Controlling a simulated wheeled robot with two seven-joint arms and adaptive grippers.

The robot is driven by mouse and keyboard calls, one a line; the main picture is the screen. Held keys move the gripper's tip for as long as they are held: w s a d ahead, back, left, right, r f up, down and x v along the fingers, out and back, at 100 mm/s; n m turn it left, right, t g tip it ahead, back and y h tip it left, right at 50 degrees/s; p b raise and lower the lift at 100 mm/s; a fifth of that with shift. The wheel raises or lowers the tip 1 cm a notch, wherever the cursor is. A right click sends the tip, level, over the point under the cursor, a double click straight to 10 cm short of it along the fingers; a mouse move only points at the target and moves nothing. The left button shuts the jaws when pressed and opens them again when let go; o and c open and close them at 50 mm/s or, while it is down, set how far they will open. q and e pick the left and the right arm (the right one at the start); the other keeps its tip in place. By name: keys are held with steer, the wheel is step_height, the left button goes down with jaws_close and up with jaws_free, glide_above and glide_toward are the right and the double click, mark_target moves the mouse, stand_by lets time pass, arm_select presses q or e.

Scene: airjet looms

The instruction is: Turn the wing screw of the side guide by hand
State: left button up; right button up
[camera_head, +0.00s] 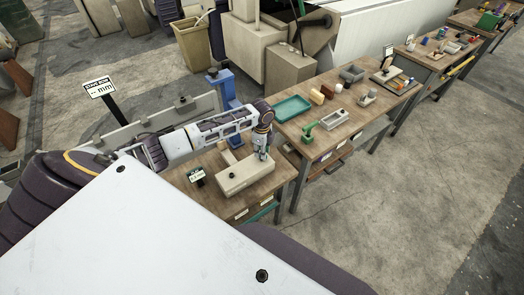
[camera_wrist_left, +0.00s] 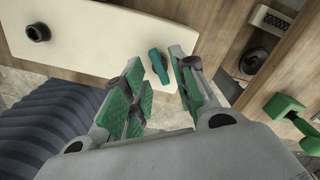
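The side guide is a beige block (camera_head: 243,174) lying on the near wooden bench; its pale top also shows in the left wrist view (camera_wrist_left: 100,38). In that view the teal wing screw (camera_wrist_left: 158,66) stands on the block near its edge. My left gripper (camera_head: 262,156) is over the block's right end, pointing down, and hides the screw in the head view. In the wrist view its green-padded fingers are spread, with the screw between and just beyond the tips. I cannot tell whether either finger touches it. My right gripper is not in view.
A black round knob (camera_wrist_left: 38,32) sits on the block's other end. A small labelled stand (camera_head: 196,175) is at the bench's left. The adjoining bench holds a teal tray (camera_head: 291,108), a green tool (camera_head: 308,132) and a grey box (camera_head: 334,119). The floor at right is clear.

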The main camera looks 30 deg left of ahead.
arm_select(q)
steer(key=shift+n, duration=0.5)
steer(key=shift+r, duration=0.15)
